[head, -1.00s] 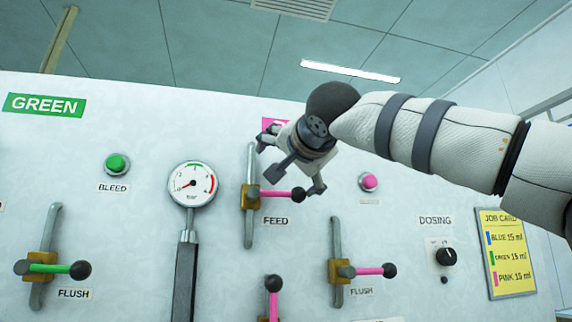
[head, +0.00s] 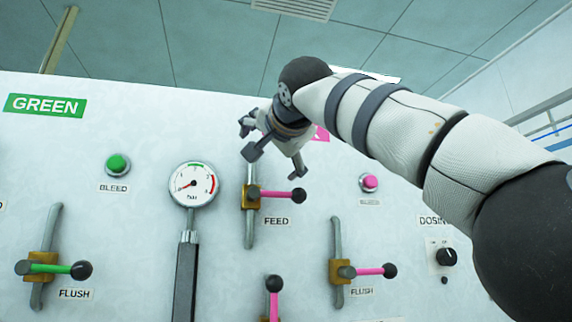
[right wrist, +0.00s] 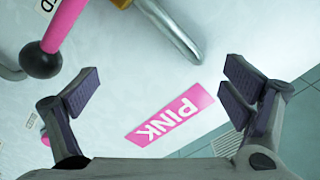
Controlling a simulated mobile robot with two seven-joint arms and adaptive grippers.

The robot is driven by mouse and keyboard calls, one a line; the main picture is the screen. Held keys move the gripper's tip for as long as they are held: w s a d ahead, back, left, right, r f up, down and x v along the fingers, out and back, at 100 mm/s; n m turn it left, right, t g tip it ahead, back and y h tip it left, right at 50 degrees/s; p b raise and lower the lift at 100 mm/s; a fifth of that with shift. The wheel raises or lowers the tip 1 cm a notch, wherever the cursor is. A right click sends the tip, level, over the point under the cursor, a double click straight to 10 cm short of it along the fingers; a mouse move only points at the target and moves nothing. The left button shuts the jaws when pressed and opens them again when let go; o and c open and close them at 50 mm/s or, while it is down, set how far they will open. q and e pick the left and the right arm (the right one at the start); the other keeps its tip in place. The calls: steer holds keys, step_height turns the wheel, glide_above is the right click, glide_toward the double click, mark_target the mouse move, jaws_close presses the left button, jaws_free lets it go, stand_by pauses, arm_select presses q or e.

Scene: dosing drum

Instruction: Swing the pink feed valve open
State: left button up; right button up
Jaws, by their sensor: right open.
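The pink feed valve has a pink lever (head: 277,194) with a black ball knob, on a brass body set on a vertical grey pipe (head: 250,232). The lever lies horizontal, pointing right, above the FEED label. My right gripper (head: 272,160) is open and empty, above the valve and apart from the lever, hiding the pipe's top. In the right wrist view the lever (right wrist: 66,22) and its black knob (right wrist: 41,60) show at the upper left, outside the open fingers (right wrist: 160,95). My left gripper is not in view.
A pressure gauge (head: 194,184) stands left of the feed valve. Pink flush lever (head: 368,271) is at lower right, another pink lever (head: 273,284) below. The PINK sign (right wrist: 170,114) lies between the fingers in the wrist view. A pink button (head: 369,182) is to the right.

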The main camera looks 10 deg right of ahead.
steer(key=shift+d+f, duration=0.45)
steer(key=shift+d, duration=0.1)
steer(key=shift+a, duration=0.1)
steer(key=s, duration=0.9)
steer(key=shift+d, duration=0.2)
